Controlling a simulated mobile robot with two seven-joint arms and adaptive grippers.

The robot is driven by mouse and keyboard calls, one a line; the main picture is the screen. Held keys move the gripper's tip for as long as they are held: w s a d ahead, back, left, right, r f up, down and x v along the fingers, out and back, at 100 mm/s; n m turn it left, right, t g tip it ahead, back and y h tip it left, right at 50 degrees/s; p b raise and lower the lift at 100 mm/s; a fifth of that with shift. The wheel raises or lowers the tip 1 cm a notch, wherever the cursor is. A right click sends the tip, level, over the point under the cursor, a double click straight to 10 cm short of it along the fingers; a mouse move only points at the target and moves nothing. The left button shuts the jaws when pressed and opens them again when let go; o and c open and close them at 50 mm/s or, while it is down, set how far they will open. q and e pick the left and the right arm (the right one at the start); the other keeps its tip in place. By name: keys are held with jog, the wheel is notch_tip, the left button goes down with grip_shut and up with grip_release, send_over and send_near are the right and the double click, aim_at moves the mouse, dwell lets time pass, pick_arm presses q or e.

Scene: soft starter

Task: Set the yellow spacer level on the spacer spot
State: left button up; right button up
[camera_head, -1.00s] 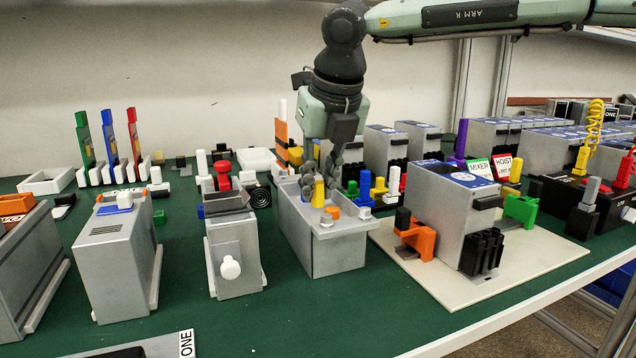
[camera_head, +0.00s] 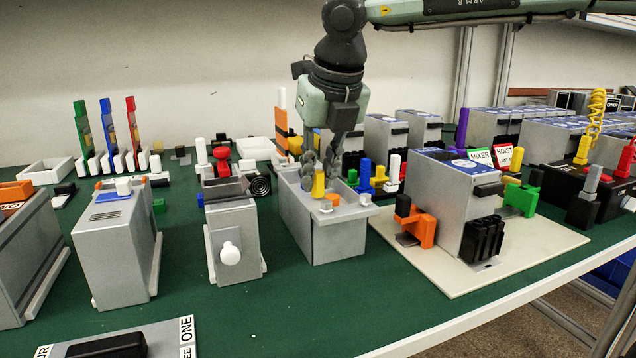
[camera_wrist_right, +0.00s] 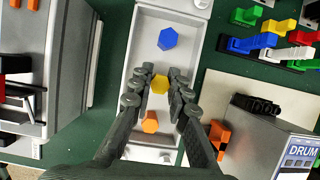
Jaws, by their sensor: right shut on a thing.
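The yellow spacer (camera_head: 318,184) stands upright in the open-topped grey housing (camera_head: 338,243), between the fingers of my right gripper (camera_head: 320,176). In the right wrist view the yellow spacer (camera_wrist_right: 160,84) shows as a hexagon end-on, with the right gripper's fingertips (camera_wrist_right: 158,92) closed on its two sides. A blue hexagonal spacer (camera_wrist_right: 167,39) and an orange one (camera_wrist_right: 150,122) stand in the same tray, on either side of it. I cannot make out the spacer spot or whether the yellow spacer's foot touches the tray floor. My left gripper is out of view.
A grey drum unit (camera_head: 452,205) with an orange clamp (camera_head: 418,226) stands on a cream board (camera_head: 540,256) at right. A grey housing with a white knob (camera_head: 230,254) is close at left. Small coloured blocks (camera_head: 366,172) crowd the space behind.

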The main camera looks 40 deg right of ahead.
aim_at(318, 172)
jog(key=shift+f+b, duration=0.4)
jog(key=shift+b, duration=0.05)
jog(key=o, duration=1.4)
jog(key=shift+r, duration=0.15)
jog(key=shift+r+p, duration=1.95)
jog(key=shift+r, duration=1.45)
